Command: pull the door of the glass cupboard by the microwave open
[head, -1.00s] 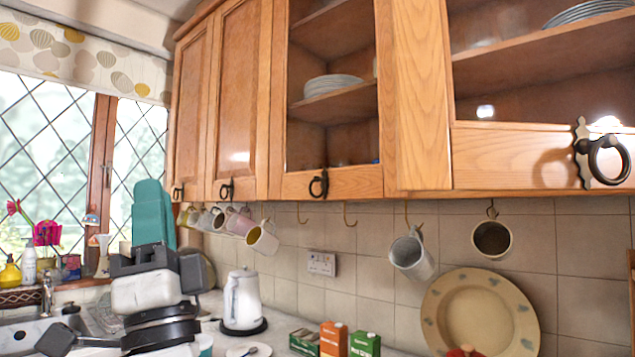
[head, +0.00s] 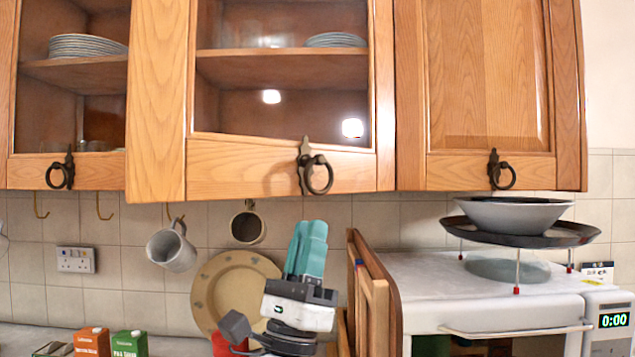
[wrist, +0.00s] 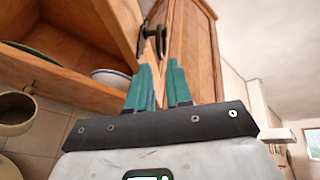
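The glass cupboard door (head: 240,160) has a wooden frame and a pane with plates and shelves behind it.
A solid cupboard door (head: 490,80) adjoins on the right. Mugs (head: 172,246) hang on hooks below the cupboards, left of my gripper. A plate (head: 215,290) leans on the tiles. Wooden boards (head: 375,290) stand to its right. A bowl (head: 515,215) sits on a raised tray.

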